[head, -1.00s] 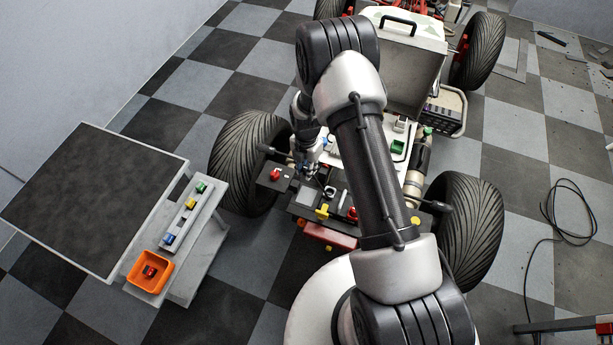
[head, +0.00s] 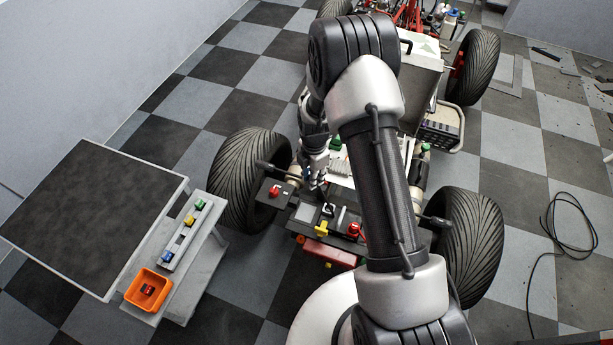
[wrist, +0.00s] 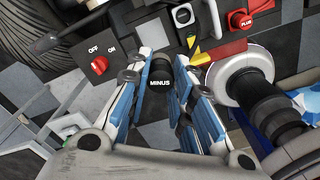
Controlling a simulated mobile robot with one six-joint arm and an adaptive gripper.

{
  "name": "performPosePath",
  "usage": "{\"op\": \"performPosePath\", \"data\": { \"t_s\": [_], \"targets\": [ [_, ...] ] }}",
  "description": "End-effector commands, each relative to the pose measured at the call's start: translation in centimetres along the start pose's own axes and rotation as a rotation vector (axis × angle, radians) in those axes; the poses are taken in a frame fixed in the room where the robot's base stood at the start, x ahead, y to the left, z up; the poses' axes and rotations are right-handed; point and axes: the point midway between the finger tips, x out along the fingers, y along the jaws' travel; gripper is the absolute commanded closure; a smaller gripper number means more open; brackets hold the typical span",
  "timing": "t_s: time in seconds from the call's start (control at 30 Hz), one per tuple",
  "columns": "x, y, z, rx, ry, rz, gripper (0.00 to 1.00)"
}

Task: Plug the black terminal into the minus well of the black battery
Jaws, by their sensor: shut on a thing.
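The black terminal (wrist: 160,82), lettered MINUS, sits between the fingers of my gripper (wrist: 160,90) in the wrist view. My gripper is shut on it. In the head view my gripper (head: 316,182) hangs over the rear of the vehicle, beside the black battery (head: 306,214). A pale-rimmed square well with a dark round hole (wrist: 183,16) shows ahead of the terminal in the wrist view, apart from it. A red plug lettered PLUS (wrist: 241,18) is seated to its right. The height of the terminal over the battery is hard to tell.
A red switch (wrist: 99,64) marked OFF and ON lies left of the terminal. A yellow part (head: 321,230) is on the battery's near side. Tyres flank the work area. A side table with an orange bin (head: 148,288) stands at the left.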

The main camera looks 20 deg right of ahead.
Motion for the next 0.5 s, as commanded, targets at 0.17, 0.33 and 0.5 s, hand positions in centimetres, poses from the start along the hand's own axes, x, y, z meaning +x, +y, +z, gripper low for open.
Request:
{"op": "performPosePath", "data": {
  "t_s": [0.17,0.33,0.5],
  "targets": [
    [-0.02,-0.53,0.77,0.146,0.000,0.002,1.00],
    [-0.06,-0.53,0.76,0.150,0.000,0.002,1.00],
    [0.01,-0.90,1.22,0.227,0.000,0.001,1.00]
  ]
}}
